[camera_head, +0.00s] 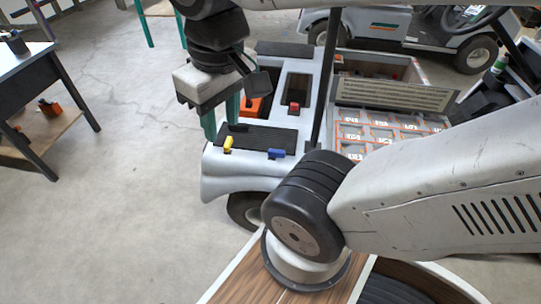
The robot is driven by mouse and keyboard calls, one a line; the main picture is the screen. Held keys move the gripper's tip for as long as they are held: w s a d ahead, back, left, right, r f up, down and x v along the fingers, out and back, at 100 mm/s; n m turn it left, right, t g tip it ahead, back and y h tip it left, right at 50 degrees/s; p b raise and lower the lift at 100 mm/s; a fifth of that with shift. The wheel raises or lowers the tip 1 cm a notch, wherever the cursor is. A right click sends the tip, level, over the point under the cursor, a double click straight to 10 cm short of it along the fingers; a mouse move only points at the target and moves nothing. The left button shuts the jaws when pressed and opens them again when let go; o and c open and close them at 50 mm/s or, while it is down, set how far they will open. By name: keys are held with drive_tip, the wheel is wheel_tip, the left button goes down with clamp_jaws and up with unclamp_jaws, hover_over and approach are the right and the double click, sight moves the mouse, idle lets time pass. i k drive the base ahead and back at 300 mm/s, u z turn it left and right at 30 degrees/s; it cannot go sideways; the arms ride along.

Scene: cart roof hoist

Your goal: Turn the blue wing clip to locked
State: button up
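The blue wing clip (277,153) sits at the front edge of a black panel (258,138) on the white cart (240,165). Its exact turn is too small to tell. My gripper (221,122) has two teal fingers pointing down, apart with nothing seen between them. It is up and left of the blue clip, near the yellow clip (228,143), and not touching the blue clip. A red clip (294,106) sits farther back on the cart.
A dark post (325,80) rises right of the blue clip. A tray with orange-edged, labelled compartments (375,130) lies farther right. An orange thing (252,106) sits in a recess behind my gripper. A workbench (45,75) stands at left. The floor between is clear.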

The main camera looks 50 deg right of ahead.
sight(272, 153)
drive_tip(key=k, duration=0.55)
drive_tip(key=z, duration=0.9)
drive_tip(key=i, duration=0.5)
